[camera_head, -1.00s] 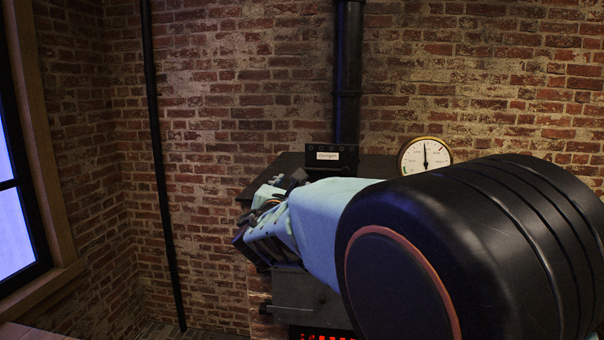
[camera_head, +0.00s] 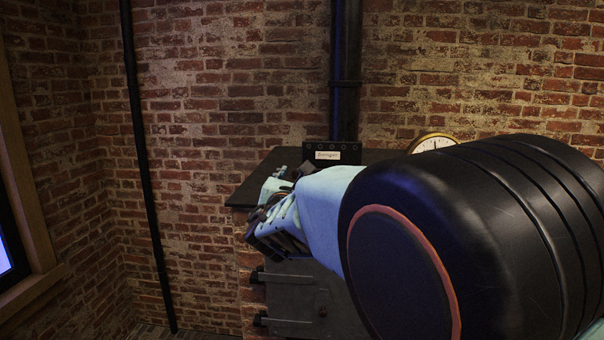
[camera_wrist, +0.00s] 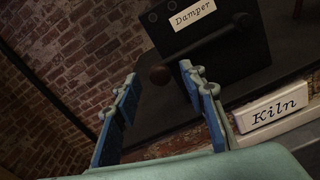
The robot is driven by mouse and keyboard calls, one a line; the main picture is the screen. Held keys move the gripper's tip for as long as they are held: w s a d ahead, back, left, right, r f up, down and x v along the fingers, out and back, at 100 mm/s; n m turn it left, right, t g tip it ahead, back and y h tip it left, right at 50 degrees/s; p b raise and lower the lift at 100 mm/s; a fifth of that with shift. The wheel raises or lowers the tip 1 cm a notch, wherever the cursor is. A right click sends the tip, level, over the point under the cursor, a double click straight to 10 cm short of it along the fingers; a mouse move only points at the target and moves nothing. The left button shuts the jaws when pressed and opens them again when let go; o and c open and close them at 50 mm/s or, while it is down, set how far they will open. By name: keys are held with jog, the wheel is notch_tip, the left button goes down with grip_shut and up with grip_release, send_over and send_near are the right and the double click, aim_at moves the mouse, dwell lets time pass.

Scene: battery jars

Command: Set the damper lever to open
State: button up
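The damper plate (camera_wrist: 205,35) is a dark panel with a white "Damper" label in the wrist view. It also shows in the head view (camera_head: 331,146) at the foot of the black flue pipe. In the head view my gripper (camera_head: 270,210) is over the kiln's left front.
The kiln (camera_head: 300,297) stands against the brick wall, with a dark top (camera_head: 252,190) and a closed grey door. A white "Kiln" sign (camera_wrist: 272,108) is right of my fingers. A round gauge (camera_head: 432,142) is partly hidden behind my arm. A window (camera_head: 12,225) is at left.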

jog(key=shift+w, duration=0.4)
jog(key=shift+c, duration=0.4)
grip_shut()
